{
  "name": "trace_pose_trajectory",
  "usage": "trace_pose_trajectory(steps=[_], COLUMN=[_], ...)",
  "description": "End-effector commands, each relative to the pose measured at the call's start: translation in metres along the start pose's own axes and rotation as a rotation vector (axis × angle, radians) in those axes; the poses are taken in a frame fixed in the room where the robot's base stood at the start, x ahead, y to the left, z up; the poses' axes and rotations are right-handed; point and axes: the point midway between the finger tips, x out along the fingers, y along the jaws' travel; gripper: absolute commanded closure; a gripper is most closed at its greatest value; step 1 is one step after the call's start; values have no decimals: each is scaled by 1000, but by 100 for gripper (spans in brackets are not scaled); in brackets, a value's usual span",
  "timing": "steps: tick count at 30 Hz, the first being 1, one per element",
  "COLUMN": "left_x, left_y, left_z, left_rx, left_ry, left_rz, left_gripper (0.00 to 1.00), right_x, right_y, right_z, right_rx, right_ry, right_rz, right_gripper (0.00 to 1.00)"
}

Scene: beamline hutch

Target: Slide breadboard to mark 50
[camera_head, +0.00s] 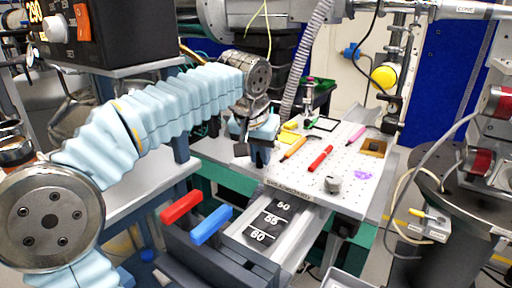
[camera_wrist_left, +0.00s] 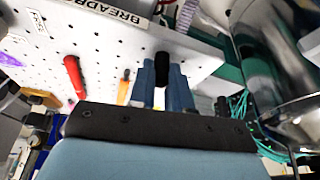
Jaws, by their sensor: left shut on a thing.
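The breadboard (camera_head: 312,178) is a white perforated plate with a printed label on its front edge. It sits on a rail whose dark scale (camera_head: 268,222) shows marks 50, 55 and 60. Mark 50 is the one closest to the breadboard's front edge. My left gripper (camera_head: 261,158) is at the breadboard's front left corner. In the left wrist view its blue fingers (camera_wrist_left: 163,84) are shut on a black knob (camera_wrist_left: 162,66) at the edge of the breadboard (camera_wrist_left: 95,40). My right gripper is not in view.
A red handle (camera_head: 181,206) and a blue handle (camera_head: 211,225) stand left of the scale. Cables and a dark round stand are at right.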

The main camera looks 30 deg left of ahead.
Motion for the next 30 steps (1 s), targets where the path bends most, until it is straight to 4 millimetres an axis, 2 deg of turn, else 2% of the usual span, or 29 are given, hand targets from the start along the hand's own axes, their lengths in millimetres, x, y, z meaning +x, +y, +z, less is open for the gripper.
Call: trace_pose_trajectory(steps=[7, 8, 12, 20, 23, 26, 30], left_x=[0, 0, 0, 0, -6, -22, -56], left_y=[0, 0, 0, 0, 1, 1, 1], left_z=[-5, -5, -4, -3, -3, -4, -4], left_rx=[0, 0, 0, 0, 0, -1, 0], left_ry=[21, 22, 18, 15, 15, 17, 19], left_rz=[3, 3, 3, 2, 2, 2, 4], left_gripper=[100, 77, 57, 57, 57, 57, 57], right_x=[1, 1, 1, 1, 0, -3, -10], right_y=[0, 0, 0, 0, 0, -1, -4], right_z=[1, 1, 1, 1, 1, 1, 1], right_rx=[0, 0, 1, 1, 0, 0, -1], right_ry=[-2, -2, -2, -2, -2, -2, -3], right_rz=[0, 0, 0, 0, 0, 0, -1], right_gripper=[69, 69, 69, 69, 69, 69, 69])
